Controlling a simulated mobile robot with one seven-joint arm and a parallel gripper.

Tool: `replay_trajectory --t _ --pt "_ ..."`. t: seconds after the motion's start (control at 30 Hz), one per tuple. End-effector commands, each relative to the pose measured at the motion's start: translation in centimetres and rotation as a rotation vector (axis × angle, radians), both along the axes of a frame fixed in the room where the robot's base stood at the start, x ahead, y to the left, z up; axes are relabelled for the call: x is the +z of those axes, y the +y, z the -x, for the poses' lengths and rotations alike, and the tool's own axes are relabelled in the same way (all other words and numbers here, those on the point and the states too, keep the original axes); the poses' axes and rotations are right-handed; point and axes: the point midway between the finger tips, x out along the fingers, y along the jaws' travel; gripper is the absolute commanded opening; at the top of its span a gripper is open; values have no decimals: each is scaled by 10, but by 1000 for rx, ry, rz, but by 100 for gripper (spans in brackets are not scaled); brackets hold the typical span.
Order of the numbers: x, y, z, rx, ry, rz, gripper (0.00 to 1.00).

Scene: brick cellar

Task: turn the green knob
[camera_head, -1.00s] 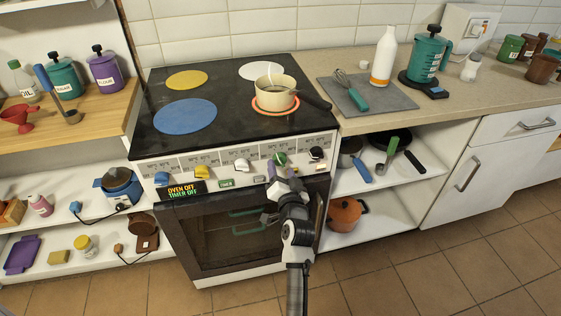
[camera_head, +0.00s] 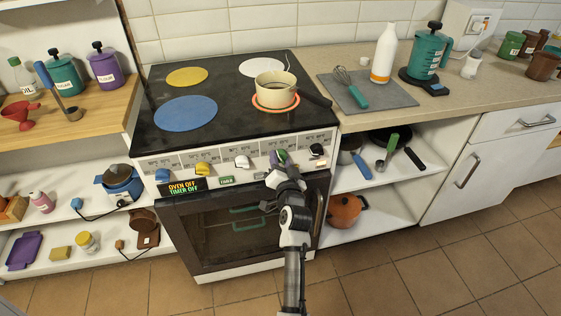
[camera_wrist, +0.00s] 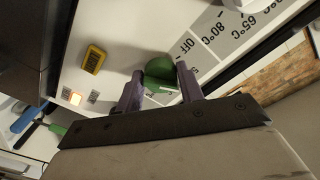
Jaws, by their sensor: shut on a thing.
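The green knob (camera_head: 282,156) is on the stove's front control panel, between a white knob on its left and a black knob on its right. In the wrist view the green knob (camera_wrist: 160,72) sits between my two purple-grey fingers, near the "OFF" end of its printed scale. My gripper (camera_head: 278,158) reaches up to the panel from below and is shut on the green knob; it also shows in the wrist view (camera_wrist: 160,88). The fingers hide part of the knob in the head view.
A cream pot (camera_head: 275,91) stands on the red-ringed burner, its dark handle pointing right. A black knob (camera_head: 317,150), a white knob (camera_head: 242,161) and a yellow knob (camera_head: 203,168) flank the green one. The oven door (camera_head: 232,226) is below my gripper.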

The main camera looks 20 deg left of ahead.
Motion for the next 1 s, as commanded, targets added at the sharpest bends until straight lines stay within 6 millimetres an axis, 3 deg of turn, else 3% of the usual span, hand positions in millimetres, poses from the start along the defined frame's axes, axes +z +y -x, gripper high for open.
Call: replay_trajectory --t 0.37,1.0 --pt "-5 -1 0 -1 -59 85 15" --pt "-6 -3 -1 -2 -360 531 15"
